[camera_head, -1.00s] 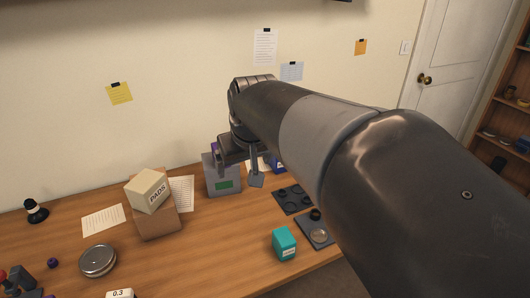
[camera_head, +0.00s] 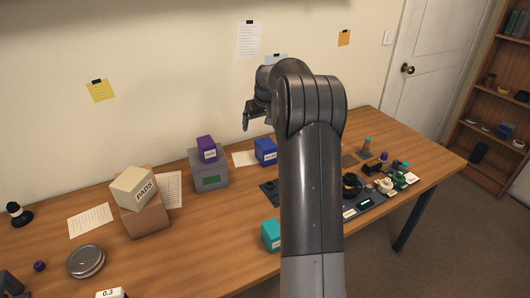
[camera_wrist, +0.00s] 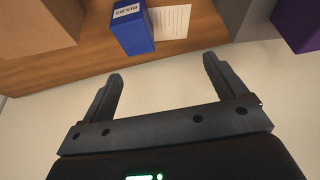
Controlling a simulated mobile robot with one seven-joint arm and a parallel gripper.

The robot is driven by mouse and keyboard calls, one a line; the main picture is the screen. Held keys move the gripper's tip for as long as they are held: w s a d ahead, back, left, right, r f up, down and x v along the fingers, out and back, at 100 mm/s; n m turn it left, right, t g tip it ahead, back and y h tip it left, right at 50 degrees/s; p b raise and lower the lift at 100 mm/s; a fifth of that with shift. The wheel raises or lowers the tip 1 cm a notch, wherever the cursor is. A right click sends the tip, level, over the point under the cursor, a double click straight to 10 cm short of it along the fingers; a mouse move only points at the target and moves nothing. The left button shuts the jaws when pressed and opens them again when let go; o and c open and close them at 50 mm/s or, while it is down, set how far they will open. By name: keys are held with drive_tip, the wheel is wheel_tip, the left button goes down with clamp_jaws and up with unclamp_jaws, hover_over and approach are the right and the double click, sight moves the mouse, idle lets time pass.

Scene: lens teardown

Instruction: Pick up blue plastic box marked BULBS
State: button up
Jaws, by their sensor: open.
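The blue box (camera_head: 265,151) stands on the wooden table near the wall, just left of my arm in the head view. In the wrist view the blue box (camera_wrist: 132,28) shows at the top with a white label reading BULBS. My gripper (camera_wrist: 160,75) is open and empty, its two fingers spread, with the box beyond the fingertips and apart from them. In the head view my gripper (camera_head: 247,122) hangs above the table near the wall, higher than the box and a little to its left.
A purple box (camera_head: 207,149) sits on a grey box (camera_head: 209,175) left of the blue box. A PADS box (camera_head: 134,188) rests on a brown block farther left. A teal box (camera_head: 270,235) stands nearer the front. A paper sheet (camera_head: 244,159) lies beside the blue box.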

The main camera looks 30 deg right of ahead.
approach(266, 143)
drive_tip(key=shift+x, duration=5.15)
drive_tip(key=shift+f, duration=0.25)
drive_tip(key=shift+c, duration=0.6)
drive_tip(key=c, duration=1)
drive_tip(key=shift+c, duration=0.5)
drive_tip(key=shift+r, duration=0.2)
